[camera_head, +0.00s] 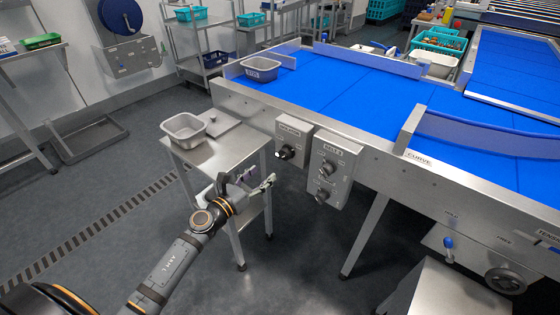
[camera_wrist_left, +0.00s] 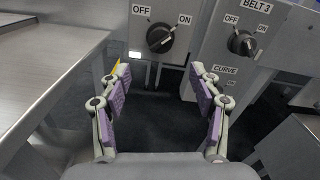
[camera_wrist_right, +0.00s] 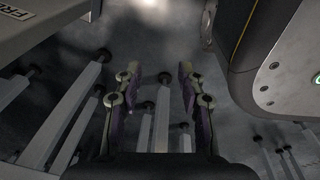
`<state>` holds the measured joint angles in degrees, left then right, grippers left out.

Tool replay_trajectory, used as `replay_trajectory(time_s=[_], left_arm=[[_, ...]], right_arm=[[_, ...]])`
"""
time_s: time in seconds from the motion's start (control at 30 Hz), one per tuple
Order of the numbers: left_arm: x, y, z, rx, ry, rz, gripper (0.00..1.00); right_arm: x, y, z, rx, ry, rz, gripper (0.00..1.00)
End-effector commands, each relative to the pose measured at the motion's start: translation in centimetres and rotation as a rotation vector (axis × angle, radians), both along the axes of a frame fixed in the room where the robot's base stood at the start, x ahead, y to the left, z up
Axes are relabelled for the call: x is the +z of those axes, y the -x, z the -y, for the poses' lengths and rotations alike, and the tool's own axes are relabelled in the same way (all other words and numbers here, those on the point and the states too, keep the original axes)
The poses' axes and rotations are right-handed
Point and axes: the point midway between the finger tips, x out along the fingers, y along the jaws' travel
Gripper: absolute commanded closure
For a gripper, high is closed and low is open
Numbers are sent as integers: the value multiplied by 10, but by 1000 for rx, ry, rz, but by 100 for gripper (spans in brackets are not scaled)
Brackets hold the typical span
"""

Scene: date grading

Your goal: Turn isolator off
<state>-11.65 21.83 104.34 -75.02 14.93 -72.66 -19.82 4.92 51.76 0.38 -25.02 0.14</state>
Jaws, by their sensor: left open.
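The isolator box (camera_head: 295,138) hangs on the conveyor's side and has a dark rotary knob (camera_head: 285,152). In the left wrist view the isolator knob (camera_wrist_left: 160,38) sits between OFF on the left and ON on the right. Its handle looks slanted, upper end towards ON. My left gripper (camera_head: 247,182) is open and empty, in front of and below the box. In the left wrist view its fingers (camera_wrist_left: 160,76) are spread below the knob, not touching it. My right gripper (camera_wrist_right: 158,74) is open and empty, seen only in its wrist view.
The Belt 3 box (camera_head: 331,168) with two knobs stands just right of the isolator. A steel side table (camera_head: 222,150) with a grey tub (camera_head: 184,130) is close to the left gripper. A steel surface (camera_head: 450,292) lies at lower right. The blue belt (camera_head: 345,85) is above.

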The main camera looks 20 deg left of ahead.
Motion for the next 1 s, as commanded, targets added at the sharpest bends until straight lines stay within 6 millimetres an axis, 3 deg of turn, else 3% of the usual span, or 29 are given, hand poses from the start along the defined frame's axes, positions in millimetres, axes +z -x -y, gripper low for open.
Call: replay_trajectory(time_s=[0.27,0.5,0.9,1.0], left_arm=[[4,-48,17,3,11,1,37],[0,-87,31,2,9,-2,37],[1,-97,35,2,9,-3,37],[0,-96,35,3,9,-3,50]], right_arm=[[2,17,1,0,0,-7,60],[0,17,1,1,0,-5,60],[0,16,1,0,0,-7,60],[0,16,1,0,0,-7,60]])
